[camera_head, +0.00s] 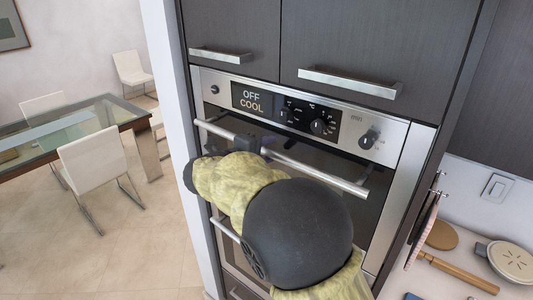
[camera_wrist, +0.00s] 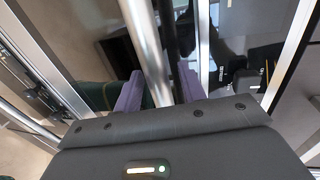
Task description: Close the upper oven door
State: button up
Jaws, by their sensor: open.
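The upper oven door (camera_head: 325,163) is dark glass below the control panel, with a long silver handle (camera_head: 315,171) across it. The door looks shut or nearly so; I cannot tell whether a small gap remains. My gripper (camera_head: 258,146) is at the handle's left-middle part, and my arm hides much of the door below. In the wrist view, the two purple fingers of my gripper (camera_wrist: 160,88) are apart, and the silver handle (camera_wrist: 146,45) runs between them. Whether either finger touches the bar is unclear.
The control panel (camera_head: 295,112) with knobs is just above the handle, under cabinet drawers (camera_head: 370,45). A lower oven handle (camera_head: 226,229) shows partly behind my arm. A counter (camera_head: 455,272) with boards is at right. A glass table (camera_head: 70,125) and chairs stand at left, with open floor between.

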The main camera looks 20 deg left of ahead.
jog(key=shift+s, duration=0.1)
jog(key=shift+s+a, duration=0.15)
jog(key=b+v, duration=0.6)
jog(key=v, duration=1)
jog(key=shift+s+r, duration=0.15)
jog(key=shift+s, duration=0.2)
jog(key=shift+a, duration=0.1)
jog(key=shift+w, duration=0.1)
